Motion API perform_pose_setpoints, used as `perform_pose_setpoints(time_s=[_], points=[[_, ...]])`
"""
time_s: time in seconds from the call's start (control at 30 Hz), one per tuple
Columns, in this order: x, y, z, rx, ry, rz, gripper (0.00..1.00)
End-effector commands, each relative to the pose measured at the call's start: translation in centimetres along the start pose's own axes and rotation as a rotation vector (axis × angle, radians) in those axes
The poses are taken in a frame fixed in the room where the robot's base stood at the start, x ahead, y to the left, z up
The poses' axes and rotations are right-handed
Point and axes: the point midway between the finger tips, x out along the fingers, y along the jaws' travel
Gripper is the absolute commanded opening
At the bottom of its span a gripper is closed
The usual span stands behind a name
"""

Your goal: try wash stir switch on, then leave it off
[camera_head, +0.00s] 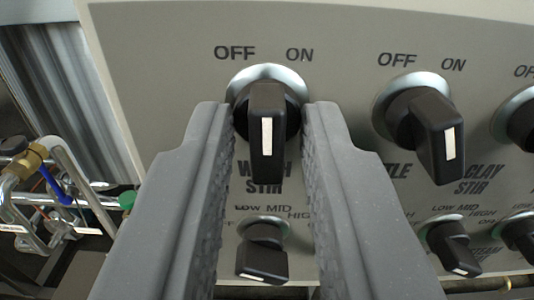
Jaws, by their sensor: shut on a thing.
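The wash stir switch (267,135) is a black knob with a white line and a silver collar, on the beige panel (165,60). OFF is printed above it to the left and ON above it to the right. The knob's grip and white line look upright, and I cannot tell for sure which label it is set to. My gripper (268,112) is shut on this knob, one grey finger on each side. The fingers partly hide the WASH STIR label below it.
A similar OFF/ON knob, clay stir (430,130), is to the right, with another cut off at the right edge. Smaller LOW/MID/HIGH knobs sit below, one (263,255) between my fingers. Pipes with a blue valve handle (55,185) are at left.

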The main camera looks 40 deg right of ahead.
Motion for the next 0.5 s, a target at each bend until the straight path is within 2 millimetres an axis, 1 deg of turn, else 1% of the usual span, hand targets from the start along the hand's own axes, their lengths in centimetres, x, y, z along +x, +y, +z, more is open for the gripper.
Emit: perform_pose_setpoints(time_s=[0.03, 0.17, 0.5], points=[[-0.02, -0.01, -0.44, -0.046, -0.002, 0.000, 0.00], [0.01, -0.05, -0.55, -0.162, 0.002, -0.001, 0.00], [0.01, -0.11, -0.37, -0.398, 0.005, -0.001, 0.00]])
